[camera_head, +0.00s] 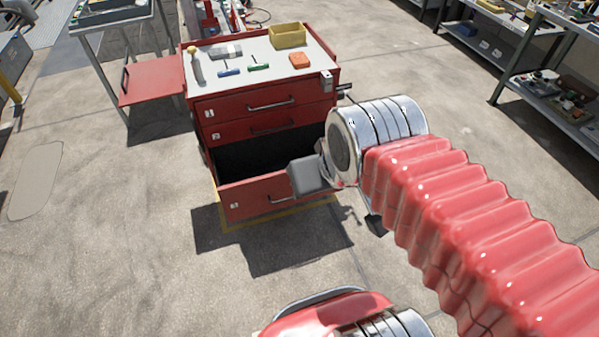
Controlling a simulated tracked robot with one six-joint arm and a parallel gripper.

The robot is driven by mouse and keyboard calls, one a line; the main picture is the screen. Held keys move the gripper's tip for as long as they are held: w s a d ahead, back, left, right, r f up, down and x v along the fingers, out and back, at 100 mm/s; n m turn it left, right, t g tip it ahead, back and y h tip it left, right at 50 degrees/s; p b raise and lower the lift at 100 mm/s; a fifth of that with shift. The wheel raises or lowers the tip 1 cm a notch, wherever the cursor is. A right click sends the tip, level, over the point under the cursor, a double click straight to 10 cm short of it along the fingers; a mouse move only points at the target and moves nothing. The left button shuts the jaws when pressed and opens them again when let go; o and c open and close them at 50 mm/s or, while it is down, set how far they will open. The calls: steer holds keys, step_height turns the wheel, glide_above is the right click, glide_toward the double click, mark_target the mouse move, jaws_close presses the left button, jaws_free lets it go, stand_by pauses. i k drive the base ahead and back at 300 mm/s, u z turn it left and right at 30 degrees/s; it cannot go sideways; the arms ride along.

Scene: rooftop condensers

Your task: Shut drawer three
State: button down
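A red tool cabinet (330,104) with a light top stands ahead of me, left of my arm. Its two upper drawers, the top one (235,107) and the second one (235,131), look shut. The lowest drawer, drawer three (252,194), is pulled out and shows a dark inside. A handle runs along its front, partly covered by my arm's end. My gripper (306,176) is a grey block at the drawer's right side in the picture. I cannot tell whether it touches the drawer, and its fingers do not show clearly.
The cabinet top holds a yellow bin (288,36), an orange block (299,60) and several hand tools. Grey shelving (545,85) stands at the right. The concrete floor in front of the drawer is clear.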

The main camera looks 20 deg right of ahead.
mark_target(250, 193)
steer(key=z, duration=0.05)
steer(key=i, duration=1)
steer(key=u, duration=0.05)
